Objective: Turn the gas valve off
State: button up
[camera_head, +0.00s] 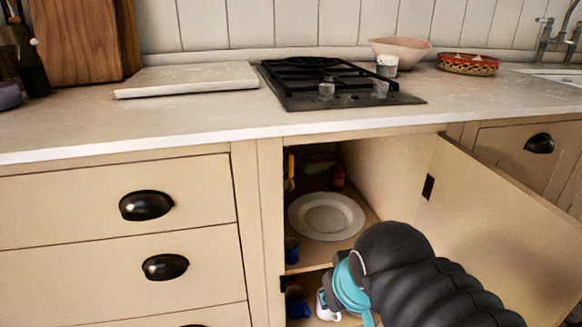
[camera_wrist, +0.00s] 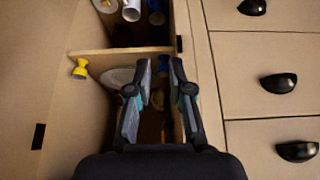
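A narrow yellow piece (camera_head: 290,172), possibly the gas valve's handle, stands upright at the left inner wall of the open cabinet in the head view. It is too small for me to tell its exact setting. My gripper (camera_wrist: 161,66) reaches into the cabinet in the wrist view, its two fingers apart with a gap between them. I see no clear hold on anything. In the head view my dark arm hides the fingers. I cannot tell whether they touch the valve, which I cannot make out clearly in the wrist view.
A plate (camera_head: 326,216) lies on the cabinet shelf, with cups below. The cabinet door (camera_head: 500,225) stands open at the right. In the wrist view, a yellow-and-blue item (camera_wrist: 80,68) sits left of my fingers. A gas hob (camera_head: 340,98) is on the counter above.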

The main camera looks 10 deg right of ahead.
jog(key=shift+o, duration=0.7)
jog(key=f+b, duration=0.2)
jog(key=w+f+b, duration=0.1)
jog(key=f+b, duration=0.1)
jog(key=f, duration=0.1)
jog(key=shift+f, duration=0.15)
jog(key=t+b, duration=0.6)
jog(key=t, duration=0.6)
send_near(291, 157)
jog(key=w, duration=0.9)
jog(key=shift+w+f, duration=0.2)
jog(key=shift+w, duration=0.05)
grip_shut()
